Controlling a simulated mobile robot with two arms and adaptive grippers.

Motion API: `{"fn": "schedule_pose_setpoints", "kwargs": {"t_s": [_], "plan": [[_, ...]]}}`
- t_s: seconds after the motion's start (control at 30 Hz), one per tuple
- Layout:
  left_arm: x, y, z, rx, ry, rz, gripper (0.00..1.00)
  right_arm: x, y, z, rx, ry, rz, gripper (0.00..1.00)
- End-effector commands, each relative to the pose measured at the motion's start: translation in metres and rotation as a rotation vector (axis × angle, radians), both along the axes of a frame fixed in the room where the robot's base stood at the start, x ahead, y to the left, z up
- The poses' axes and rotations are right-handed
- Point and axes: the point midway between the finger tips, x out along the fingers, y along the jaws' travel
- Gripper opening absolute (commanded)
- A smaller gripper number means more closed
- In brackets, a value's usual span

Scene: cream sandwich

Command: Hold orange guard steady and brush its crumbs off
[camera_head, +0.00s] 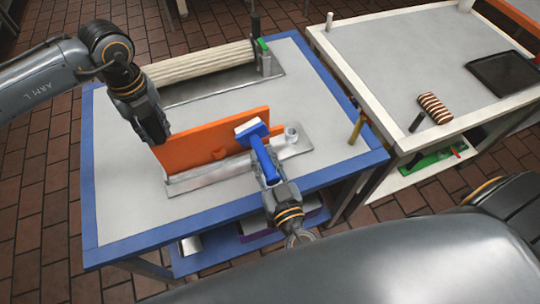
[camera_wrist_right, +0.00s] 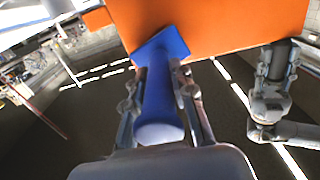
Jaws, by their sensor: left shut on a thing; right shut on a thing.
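The orange guard (camera_head: 200,143) is an upright flat panel standing along a metal tray on the blue-edged table. My left gripper (camera_head: 160,138) is shut on the guard's left end; it also shows at the right of the right wrist view (camera_wrist_right: 277,62), against the orange panel (camera_wrist_right: 215,25). My right gripper (camera_head: 272,182) is shut on the blue handle of a brush (camera_head: 263,157). In the right wrist view the blue brush (camera_wrist_right: 160,95) sits between my right fingers (camera_wrist_right: 160,75). Its white-and-blue head is at the panel's front face; I cannot tell whether it touches. No crumbs can be made out.
A metal tray (camera_head: 185,183) lies under the guard, with a small metal cylinder (camera_head: 291,134) at its right end. A ribbed cream roller (camera_head: 200,69) lies behind. A second table (camera_head: 400,60) on the right holds a striped roll (camera_head: 434,108) and dark tray (camera_head: 505,75).

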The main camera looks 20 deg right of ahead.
Motion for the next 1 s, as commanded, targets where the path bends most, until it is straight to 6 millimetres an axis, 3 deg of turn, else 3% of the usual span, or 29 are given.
{"fn": "schedule_pose_setpoints", "kwargs": {"t_s": [1.0], "plan": [[-0.001,-0.001,0.0,-0.003,0.002,-0.004,0.0,-0.003,0.056,0.002,0.001,-0.005,0.0,0.0]]}}
